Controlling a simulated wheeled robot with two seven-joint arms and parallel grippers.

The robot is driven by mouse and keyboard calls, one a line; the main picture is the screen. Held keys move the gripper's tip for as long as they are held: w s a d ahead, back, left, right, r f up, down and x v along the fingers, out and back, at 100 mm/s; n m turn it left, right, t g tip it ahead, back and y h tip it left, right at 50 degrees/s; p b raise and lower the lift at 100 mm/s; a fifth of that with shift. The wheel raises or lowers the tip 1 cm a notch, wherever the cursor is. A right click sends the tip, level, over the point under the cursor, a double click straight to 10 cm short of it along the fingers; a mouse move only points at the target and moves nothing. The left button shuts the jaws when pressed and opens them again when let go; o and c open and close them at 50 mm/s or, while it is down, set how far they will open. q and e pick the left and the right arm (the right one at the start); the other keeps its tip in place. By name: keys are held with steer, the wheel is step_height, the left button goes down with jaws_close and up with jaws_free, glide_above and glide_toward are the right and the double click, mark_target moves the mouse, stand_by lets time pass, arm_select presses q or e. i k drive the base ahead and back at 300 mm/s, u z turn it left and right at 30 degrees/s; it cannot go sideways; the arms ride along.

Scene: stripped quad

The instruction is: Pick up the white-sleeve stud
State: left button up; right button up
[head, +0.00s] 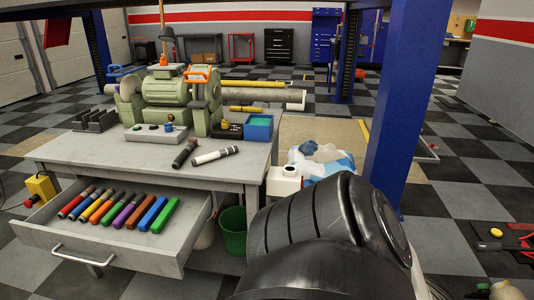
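The white-sleeve stud (213,156) lies on the grey workbench top near its front right edge. It is a short rod with a white middle and dark ends. A black stud (185,153) lies just left of it, close by. Neither of my grippers shows. A large black link at the lower right is part of my own arm, and its gripper is out of view.
A green bench grinder (166,90) stands behind the studs, with a blue bin (258,128) to their right. The open drawer (100,236) below holds several coloured sticks (118,207). A blue post (402,100) rises right of the bench (85,150).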

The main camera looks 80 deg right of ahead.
mark_target(206, 158)
steer(key=z, duration=1.65)
steer(key=i, duration=0.25)
steer(key=u, duration=0.05)
